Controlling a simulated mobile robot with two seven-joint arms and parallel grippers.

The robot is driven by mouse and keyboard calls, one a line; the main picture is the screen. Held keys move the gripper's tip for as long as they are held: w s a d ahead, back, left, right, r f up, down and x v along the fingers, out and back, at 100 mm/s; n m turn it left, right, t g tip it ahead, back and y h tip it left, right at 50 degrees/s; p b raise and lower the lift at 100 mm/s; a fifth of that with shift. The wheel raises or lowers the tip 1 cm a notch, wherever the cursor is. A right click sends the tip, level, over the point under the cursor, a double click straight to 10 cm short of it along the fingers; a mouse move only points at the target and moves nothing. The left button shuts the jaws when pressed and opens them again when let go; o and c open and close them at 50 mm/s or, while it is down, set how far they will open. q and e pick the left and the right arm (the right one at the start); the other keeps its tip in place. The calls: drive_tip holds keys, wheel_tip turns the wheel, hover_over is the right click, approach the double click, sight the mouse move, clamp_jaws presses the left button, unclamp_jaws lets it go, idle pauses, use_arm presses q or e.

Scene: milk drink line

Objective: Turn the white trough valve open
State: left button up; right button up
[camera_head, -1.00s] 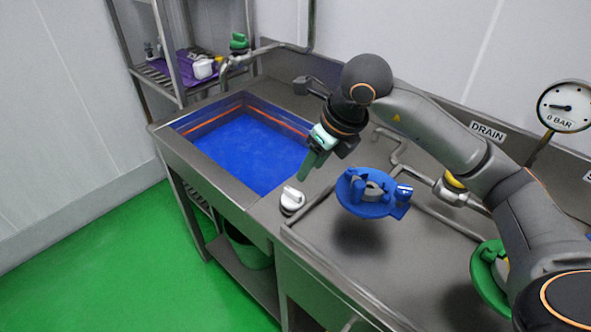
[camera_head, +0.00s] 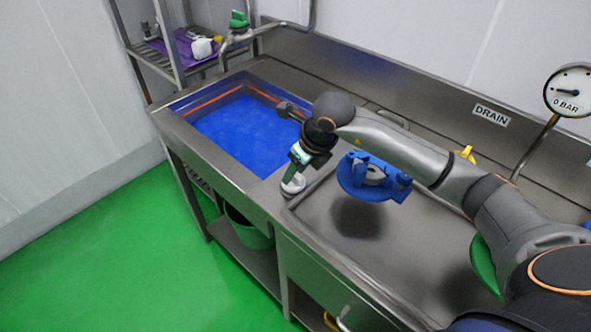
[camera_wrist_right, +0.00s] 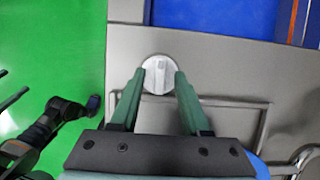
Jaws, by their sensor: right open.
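The white trough valve (camera_head: 293,184) is a round white knob on the steel counter edge, at the front right corner of the blue trough. In the right wrist view the valve (camera_wrist_right: 158,75) shows from above, with a raised bar across its disc. My right gripper (camera_head: 290,177) is right at the valve in the head view and partly covers it. In the right wrist view its two green fingers (camera_wrist_right: 158,80) are apart, one on each side of the knob; I cannot tell whether they touch it. My left gripper is not in view in the head view.
The blue-filled trough (camera_head: 178,112) lies behind and left of the valve. A blue fitting (camera_head: 362,188) is close to the right of my gripper. A pressure gauge (camera_head: 570,88) reads near 0 BAR at the right. A green bucket (camera_head: 248,232) stands under the counter.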

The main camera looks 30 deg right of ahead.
drive_tip(key=shift+w+f, duration=0.1)
drive_tip(key=shift+f, duration=0.2)
clamp_jaws()
idle(0.5)
